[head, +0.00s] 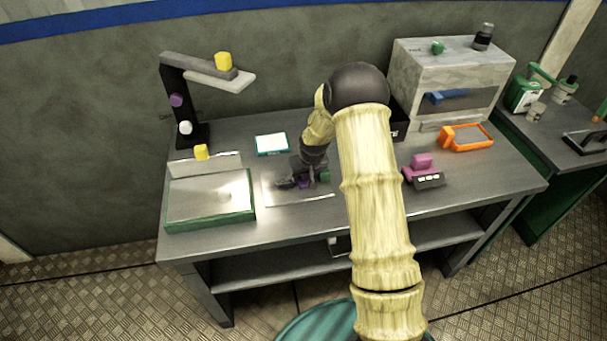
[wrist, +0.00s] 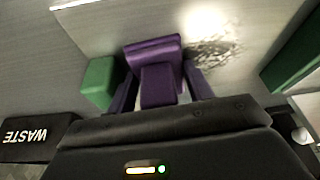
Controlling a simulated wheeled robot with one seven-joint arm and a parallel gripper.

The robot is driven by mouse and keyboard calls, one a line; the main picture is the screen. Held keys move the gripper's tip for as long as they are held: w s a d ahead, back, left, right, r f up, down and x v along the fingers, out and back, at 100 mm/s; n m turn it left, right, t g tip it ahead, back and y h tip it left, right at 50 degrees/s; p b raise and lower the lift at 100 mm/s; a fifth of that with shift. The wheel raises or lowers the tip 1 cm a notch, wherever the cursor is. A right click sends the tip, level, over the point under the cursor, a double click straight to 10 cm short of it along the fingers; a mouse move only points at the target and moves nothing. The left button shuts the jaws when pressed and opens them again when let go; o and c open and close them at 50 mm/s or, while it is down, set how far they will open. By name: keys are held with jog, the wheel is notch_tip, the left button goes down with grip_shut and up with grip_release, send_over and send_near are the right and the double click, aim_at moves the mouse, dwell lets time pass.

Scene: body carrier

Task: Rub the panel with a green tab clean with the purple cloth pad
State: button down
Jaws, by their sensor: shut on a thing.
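The panel (head: 318,198) lies flat in the middle of the metal table, with a green tab (head: 325,176) at its back right. In the wrist view the green tab (wrist: 98,82) is left of my gripper, and a dark speckled smudge (wrist: 212,52) shows on the panel (wrist: 115,32) beside a bright reflection. My gripper (head: 303,181) is low over the panel, shut on the purple cloth pad (wrist: 155,68). The pad is at or just above the panel; contact cannot be told. The gripper hides part of the panel in the head view.
A green-rimmed tray (head: 208,223) is left of the panel, with a yellow-tabbed plate (head: 203,164) behind it. A black waste bin (wrist: 35,137) shows in the wrist view. A pink-and-black object (head: 424,175), orange frame (head: 467,138) and grey machine (head: 452,85) stand right.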

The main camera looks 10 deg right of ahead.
aim_at(281, 188)
jog(key=shift+s+f, duration=0.2)
jog(key=shift+s, duration=0.05)
jog(key=shift+s, duration=1.2)
jog(key=shift+r, duration=0.1)
jog(key=shift+a, duration=0.1)
jog(key=shift+w+a+r, duration=0.1)
jog(key=shift+a, duration=0.85)
jog(key=shift+w+a+r, duration=0.1)
jog(key=shift+a, duration=0.85)
jog(key=shift+a+f+b, duration=0.1)
jog(key=shift+a+b, duration=0.3)
jog(key=shift+a, duration=1.6)
